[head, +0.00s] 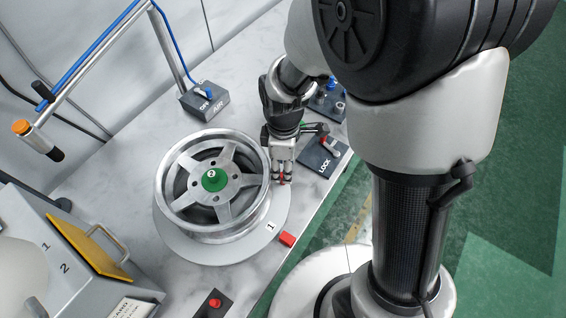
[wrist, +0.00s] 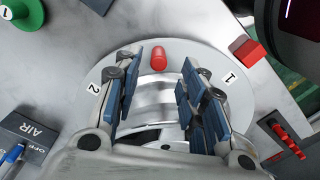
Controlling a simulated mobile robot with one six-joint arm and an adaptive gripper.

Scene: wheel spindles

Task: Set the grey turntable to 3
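The grey turntable (head: 205,252) lies on the bench and carries a silver spoked wheel (head: 210,178) with a green hub cap marked 2. The turntable's label 1 (head: 271,227) faces a red block (head: 288,240) on the bench; this block also shows in the wrist view (wrist: 249,51). Label 2 (wrist: 94,88) shows on the rim in the wrist view; I see no 3. A red knob (wrist: 158,55) stands on the rim. My gripper (head: 282,180) is at the knob, fingers apart; in the wrist view (wrist: 165,92) the knob appears between and beyond them.
A LOCK box (head: 320,156) with a red-handled lever stands right of my gripper. An AIR switch box (head: 205,101) stands behind the wheel. A green disc (wrist: 20,12) marked 1 shows in the wrist view. A grey bin with a yellow panel (head: 88,246) is at left.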

